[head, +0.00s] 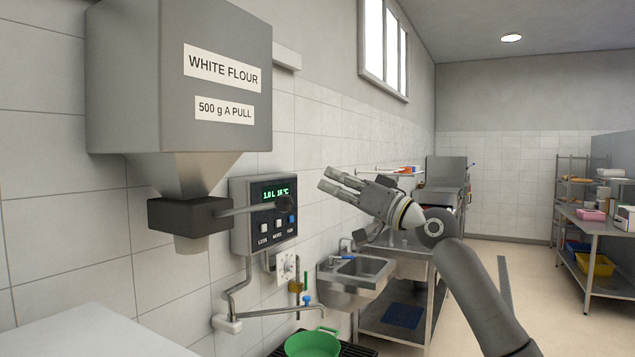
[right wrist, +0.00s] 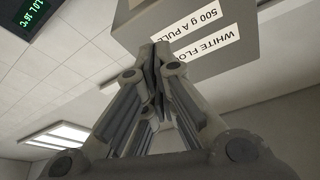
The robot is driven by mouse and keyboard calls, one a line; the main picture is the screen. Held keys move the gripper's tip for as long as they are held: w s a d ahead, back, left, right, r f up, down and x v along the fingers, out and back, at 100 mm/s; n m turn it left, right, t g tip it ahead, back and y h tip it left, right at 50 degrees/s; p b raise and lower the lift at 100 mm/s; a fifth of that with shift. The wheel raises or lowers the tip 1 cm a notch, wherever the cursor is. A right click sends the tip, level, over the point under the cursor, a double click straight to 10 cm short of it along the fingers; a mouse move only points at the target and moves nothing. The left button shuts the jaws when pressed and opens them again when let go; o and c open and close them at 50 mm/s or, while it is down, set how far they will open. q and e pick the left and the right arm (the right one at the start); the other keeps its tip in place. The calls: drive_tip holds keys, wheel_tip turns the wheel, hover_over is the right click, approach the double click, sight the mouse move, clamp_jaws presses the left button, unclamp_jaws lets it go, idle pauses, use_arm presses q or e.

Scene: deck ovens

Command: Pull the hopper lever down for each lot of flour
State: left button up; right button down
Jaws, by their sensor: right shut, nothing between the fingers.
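The grey flour hopper (head: 230,45) hangs on the wall at the upper left, labelled "WHITE FLOUR" and "500 g A PULL". Its lever (head: 245,210) sticks out to the right from the dark outlet block (head: 190,215), about level, with a dark knob in front of the control panel. My right gripper (head: 326,180) is shut and empty, to the right of the knob, a little higher and apart from it. In the right wrist view its fingers (right wrist: 160,58) meet before the hopper (right wrist: 200,20), seen upside down. My left gripper is not in view.
A control panel (head: 262,238) with green digits is on the wall behind the lever. Below are a water pipe (head: 275,311), a green bowl (head: 312,344) and a pale worktop (head: 95,335). A steel sink (head: 355,280) and shelving (head: 575,200) stand farther back.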

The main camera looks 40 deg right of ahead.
drive_tip(key=r+p+x, duration=0.1)
drive_tip(key=p+x, duration=0.6)
drive_tip(key=x, duration=0.3)
drive_tip(key=f, duration=0.1)
drive_tip(key=s+a+f, duration=0.1)
drive_tip(key=f, duration=0.3)
drive_tip(key=shift+s+a, duration=0.15)
